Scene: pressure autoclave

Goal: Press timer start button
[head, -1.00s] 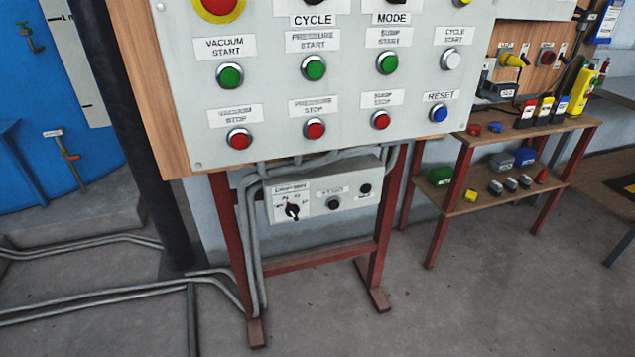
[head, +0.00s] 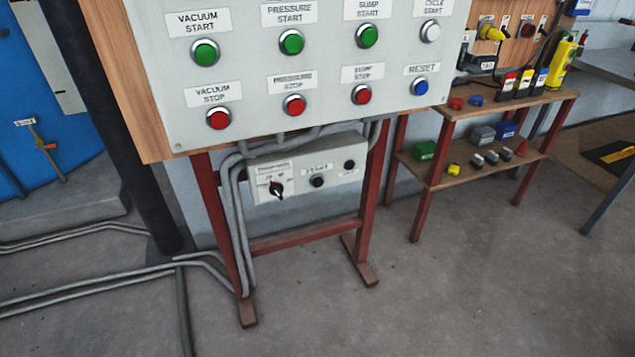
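A small grey timer box (head: 335,166) hangs below the large control panel, between the red stand legs. It has a black rotary knob (head: 277,189) on a white dial plate at its left. A dark round button (head: 317,181) sits in the middle under a small label that is too blurred to read for sure. A second dark round button (head: 349,165) sits at the right end; its label is too small to read. Neither of my grippers is in the head view.
The large panel (head: 330,82) above carries green, red, white and blue buttons. Grey conduits (head: 232,215) run down past the box's left side and across the floor at left. A wooden shelf (head: 470,172) with small parts stands at right. The floor (head: 440,300) in front is clear.

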